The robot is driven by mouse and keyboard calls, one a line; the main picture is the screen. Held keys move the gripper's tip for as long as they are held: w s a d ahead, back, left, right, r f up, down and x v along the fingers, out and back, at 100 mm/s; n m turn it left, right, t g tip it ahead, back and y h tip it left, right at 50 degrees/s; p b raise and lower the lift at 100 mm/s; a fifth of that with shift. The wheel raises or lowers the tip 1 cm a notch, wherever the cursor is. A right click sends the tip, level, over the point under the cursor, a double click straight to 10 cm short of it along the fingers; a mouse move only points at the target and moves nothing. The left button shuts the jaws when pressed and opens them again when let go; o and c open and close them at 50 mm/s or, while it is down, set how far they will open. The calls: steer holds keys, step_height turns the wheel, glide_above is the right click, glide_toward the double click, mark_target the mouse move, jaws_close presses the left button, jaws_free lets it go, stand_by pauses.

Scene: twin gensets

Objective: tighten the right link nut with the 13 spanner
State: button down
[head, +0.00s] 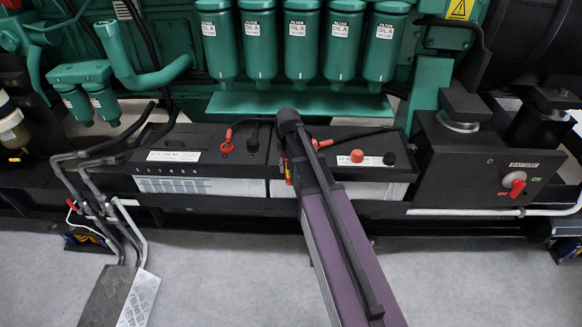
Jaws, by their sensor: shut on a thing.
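Two black-topped batteries sit side by side on a dark rail, the left battery (200,165) and the right battery (390,176). The left one has a red cable clamp (227,145) on top. The right one carries a red cap (357,155) and a black cap (389,158). A red lead end (324,143) with a black cable lies at the back of the right battery, beside my arm. My purple arm crosses the gap between the batteries and hides what is there. I cannot make out my gripper, the 13 spanner or the link nuts.
Green oil filters (298,45) hang above the batteries over a green ledge (300,105). A black battery switch box (480,165) with a red knob stands at the right. Grey hoses (95,195) run down at the left to a dark panel (108,295).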

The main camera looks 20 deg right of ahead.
steer(key=shift+w+a+m, duration=0.15)
steer(key=shift+a+m, duration=0.55)
steer(key=shift+a, duration=0.05)
steer(key=shift+w+a+m, duration=0.2)
steer(key=shift+a+m, duration=0.25)
steer(key=shift+a, duration=0.05)
steer(key=shift+w+a+m, duration=0.15)
steer(key=shift+a+m, duration=0.3)
steer(key=shift+a, duration=0.05)
steer(key=shift+w+a+m, duration=0.25)
steer(key=shift+a+m, duration=0.15)
steer(key=shift+a, duration=0.05)
steer(key=shift+n, duration=0.5)
steer(key=shift+s+d+n, duration=0.2)
steer(key=shift+d+n, duration=0.3)
steer(key=shift+d, duration=0.1)
steer(key=shift+s+d+n, duration=0.15)
steer(key=shift+d+n, duration=0.35)
steer(key=shift+d, duration=0.05)
stand_by(1.0)
